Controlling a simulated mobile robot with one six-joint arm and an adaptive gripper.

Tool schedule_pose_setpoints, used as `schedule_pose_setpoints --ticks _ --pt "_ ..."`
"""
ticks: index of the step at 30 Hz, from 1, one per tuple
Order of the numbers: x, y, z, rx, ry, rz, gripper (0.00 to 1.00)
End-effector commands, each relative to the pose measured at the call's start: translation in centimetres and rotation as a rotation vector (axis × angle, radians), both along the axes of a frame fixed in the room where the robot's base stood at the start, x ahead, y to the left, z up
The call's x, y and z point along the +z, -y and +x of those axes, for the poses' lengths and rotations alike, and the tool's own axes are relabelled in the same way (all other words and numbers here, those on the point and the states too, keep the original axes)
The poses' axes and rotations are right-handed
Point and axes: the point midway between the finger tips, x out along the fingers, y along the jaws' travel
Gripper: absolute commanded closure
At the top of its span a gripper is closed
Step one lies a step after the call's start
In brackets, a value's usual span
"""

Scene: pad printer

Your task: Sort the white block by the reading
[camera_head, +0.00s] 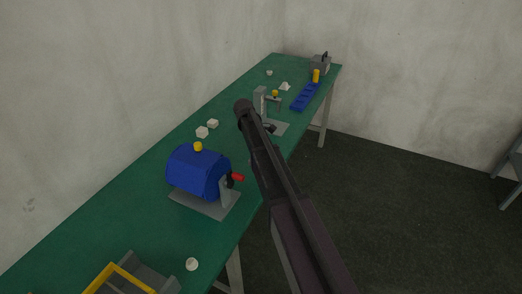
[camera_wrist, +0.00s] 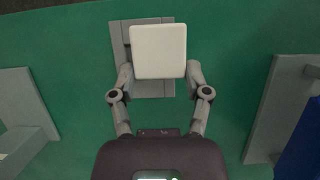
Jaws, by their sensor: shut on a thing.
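In the wrist view, my gripper (camera_wrist: 159,72) is shut on a white square block (camera_wrist: 159,48), with one finger at each side. The block is over a grey plate-like fixture (camera_wrist: 150,90) on the green table, and hides much of it. Whether block and fixture touch cannot be told. In the head view, my arm reaches over the table's right edge and hides the gripper and held block. No reading is legible in either view.
On the green table (camera_head: 125,235) stand a blue drum machine (camera_head: 197,172) with a red handle, a grey upright stand (camera_head: 260,100), a blue slotted strip (camera_head: 305,98) and a grey box (camera_head: 321,66). Small white pieces (camera_head: 202,132) lie about. A yellow-edged tray (camera_head: 103,274) is nearest.

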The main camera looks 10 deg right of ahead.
Motion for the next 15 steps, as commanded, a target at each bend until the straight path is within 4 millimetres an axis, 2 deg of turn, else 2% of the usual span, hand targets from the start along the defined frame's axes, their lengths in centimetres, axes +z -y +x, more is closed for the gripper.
schedule_pose_setpoints --ticks 15 --pt "0.01 -0.20 1.08 0.001 0.000 0.000 0.95"
